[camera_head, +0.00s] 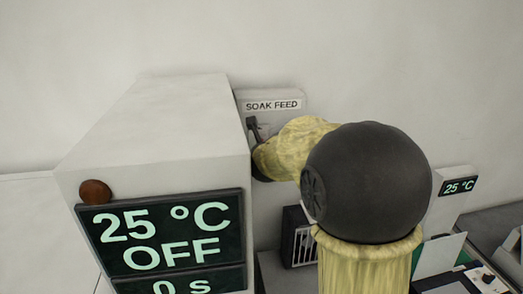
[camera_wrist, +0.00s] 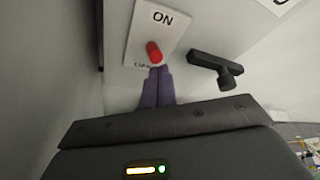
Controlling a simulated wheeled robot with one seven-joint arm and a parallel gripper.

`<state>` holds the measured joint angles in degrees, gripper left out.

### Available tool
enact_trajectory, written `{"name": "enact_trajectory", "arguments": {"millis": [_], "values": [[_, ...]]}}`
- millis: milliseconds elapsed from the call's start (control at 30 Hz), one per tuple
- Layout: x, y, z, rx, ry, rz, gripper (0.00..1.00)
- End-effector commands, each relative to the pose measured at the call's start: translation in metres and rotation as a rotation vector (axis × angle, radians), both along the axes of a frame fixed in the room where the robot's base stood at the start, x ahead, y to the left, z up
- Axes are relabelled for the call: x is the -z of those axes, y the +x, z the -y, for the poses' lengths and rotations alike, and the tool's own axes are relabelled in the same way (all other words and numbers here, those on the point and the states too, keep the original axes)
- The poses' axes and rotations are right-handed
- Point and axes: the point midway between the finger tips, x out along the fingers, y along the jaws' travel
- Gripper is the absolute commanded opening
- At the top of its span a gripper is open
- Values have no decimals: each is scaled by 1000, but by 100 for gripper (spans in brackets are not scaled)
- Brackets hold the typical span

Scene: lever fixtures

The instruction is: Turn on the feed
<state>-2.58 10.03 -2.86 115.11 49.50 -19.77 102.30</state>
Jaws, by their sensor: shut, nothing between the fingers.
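In the head view, a plate labelled SOAK FEED (camera_head: 272,105) is on the wall behind the large white box, with a small dark fitting (camera_head: 254,128) below the label. My arm covers much of that area, and my gripper cannot be made out there. In the wrist view, a white plate (camera_wrist: 172,34) carries the word ON at the top and a partly hidden word below. A red lever tip (camera_wrist: 154,52) stands out from this plate, between the words. My gripper (camera_wrist: 160,70) has its purple fingers shut and empty, just below the red tip; whether they touch it is unclear.
A black handle with a round end (camera_wrist: 217,68) juts out right of the fingers. The large white box (camera_head: 150,135) has a display (camera_head: 165,235) reading 25 °C, OFF, 0 s, and a brown knob (camera_head: 95,191). A smaller 25 °C display (camera_head: 459,186) stands at right.

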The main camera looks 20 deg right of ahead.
Motion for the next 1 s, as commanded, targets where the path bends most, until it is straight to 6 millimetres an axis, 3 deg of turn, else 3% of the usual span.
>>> {"name": "enact_trajectory", "arguments": {"millis": [700, 1000], "values": [[-20, 1, -2, -3, -2, 10, 0], [-6, -2, 4, -2, -2, 9, 0]]}}
